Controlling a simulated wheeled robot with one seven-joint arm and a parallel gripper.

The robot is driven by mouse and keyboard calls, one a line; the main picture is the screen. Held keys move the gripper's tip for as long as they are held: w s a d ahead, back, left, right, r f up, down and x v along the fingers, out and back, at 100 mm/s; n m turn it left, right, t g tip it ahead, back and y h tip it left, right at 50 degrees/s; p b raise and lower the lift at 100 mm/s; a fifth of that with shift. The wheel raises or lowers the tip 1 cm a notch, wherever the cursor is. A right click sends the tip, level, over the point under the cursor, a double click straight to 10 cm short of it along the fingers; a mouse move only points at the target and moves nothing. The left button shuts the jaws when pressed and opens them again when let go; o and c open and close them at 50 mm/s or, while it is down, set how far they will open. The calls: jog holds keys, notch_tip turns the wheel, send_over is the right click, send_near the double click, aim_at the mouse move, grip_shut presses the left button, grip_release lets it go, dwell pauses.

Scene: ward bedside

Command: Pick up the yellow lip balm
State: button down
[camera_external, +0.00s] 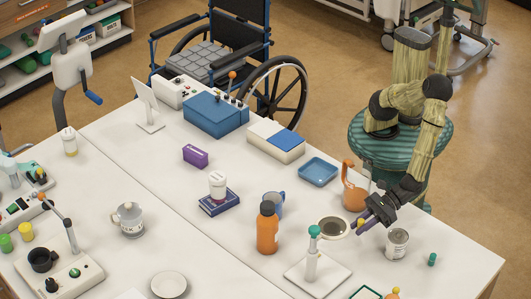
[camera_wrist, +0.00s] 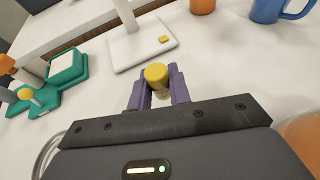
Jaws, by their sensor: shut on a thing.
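The yellow lip balm (camera_wrist: 157,74) stands between the two purple fingers of my gripper (camera_wrist: 159,90) in the wrist view, with its round yellow cap toward the camera. The fingers are shut on its sides and hide much of its body. In the external view my gripper (camera_external: 364,221) is low at the right part of the white table, and a small bit of the yellow lip balm (camera_external: 360,223) shows at the fingertips. I cannot tell whether it touches the table.
Close around my gripper are an orange jug (camera_external: 351,194), a round dark-centred dish (camera_external: 333,228), a can (camera_external: 397,244) and a white stand (camera_external: 318,278) with a green-topped bottle (camera_external: 312,248). An orange bottle (camera_external: 267,230) and blue mug (camera_external: 274,202) stand further left.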

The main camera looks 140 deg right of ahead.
aim_at(361, 220)
notch_tip(361, 220, up, 5)
jog(key=shift+f, duration=0.1)
dwell(0.6)
